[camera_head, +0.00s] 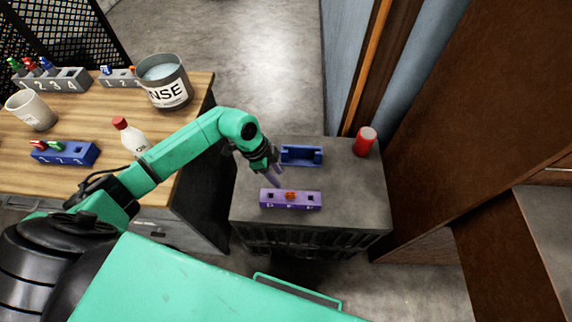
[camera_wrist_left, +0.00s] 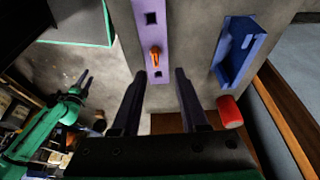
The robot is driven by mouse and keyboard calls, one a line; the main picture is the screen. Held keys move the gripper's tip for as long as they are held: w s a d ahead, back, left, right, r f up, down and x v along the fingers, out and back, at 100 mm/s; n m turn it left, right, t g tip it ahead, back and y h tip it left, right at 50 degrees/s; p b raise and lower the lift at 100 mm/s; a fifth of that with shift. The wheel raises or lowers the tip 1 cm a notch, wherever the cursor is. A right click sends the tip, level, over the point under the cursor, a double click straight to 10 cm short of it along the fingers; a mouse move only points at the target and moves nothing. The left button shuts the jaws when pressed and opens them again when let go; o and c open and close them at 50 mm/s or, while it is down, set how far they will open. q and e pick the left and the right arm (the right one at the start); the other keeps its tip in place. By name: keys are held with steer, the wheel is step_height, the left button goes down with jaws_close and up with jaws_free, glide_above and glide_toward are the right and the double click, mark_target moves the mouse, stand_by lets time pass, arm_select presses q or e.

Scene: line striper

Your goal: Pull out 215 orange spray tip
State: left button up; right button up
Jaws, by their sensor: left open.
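The orange spray tip (camera_head: 290,195) stands in the middle hole of the purple holder (camera_head: 315,199) on the grey cabinet top. The holder's two outer holes look empty. My left gripper (camera_head: 275,177) is open, just behind and left of the tip. In the left wrist view my left gripper (camera_wrist_left: 159,75) has its fingers apart with nothing between them. There the orange tip (camera_wrist_left: 155,57) shows a little beyond the fingertips, on the purple holder (camera_wrist_left: 151,35). My right gripper (camera_wrist_left: 83,80) shows small at the left of the wrist view; its opening is unclear.
A blue tray (camera_head: 301,156) lies behind the holder, and a red can (camera_head: 365,140) stands at the cabinet's back right. The wooden table (camera_head: 75,111) at left bears a bottle (camera_head: 132,139), a bucket (camera_head: 165,88), a cup (camera_head: 31,111) and numbered holders.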

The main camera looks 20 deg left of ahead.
mark_target(289, 193)
arm_select(q)
steer(key=d+f+b, duration=0.1)
steer(key=b, duration=0.1)
steer(key=s+d+f+b, duration=0.1)
steer(key=f, duration=0.1)
steer(key=shift+b, duration=0.35)
steer(key=b+x, duration=0.1)
steer(key=x, duration=0.1)
steer(key=b+x, duration=0.2)
steer(key=shift+w+f, duration=0.2)
steer(key=shift+w, duration=0.05)
steer(key=shift+d+f+b, duration=0.25)
steer(key=shift+f+b, duration=0.2)
steer(key=shift+f, duration=0.15)
steer(key=shift+w+f, duration=0.1)
steer(key=shift+f, duration=0.05)
arm_select(e)
step_height(289, 193, down, 8)
steer(key=s, duration=0.1)
steer(key=shift+s+d, duration=0.3)
steer(key=shift+d, duration=0.05)
steer(key=shift+d+r, duration=0.1)
steer(key=shift+d, duration=0.05)
arm_select(q)
steer(key=shift+p, duration=0.4)
arm_select(e)
steer(key=shift+d+r, duration=0.1)
steer(key=shift+r, duration=0.1)
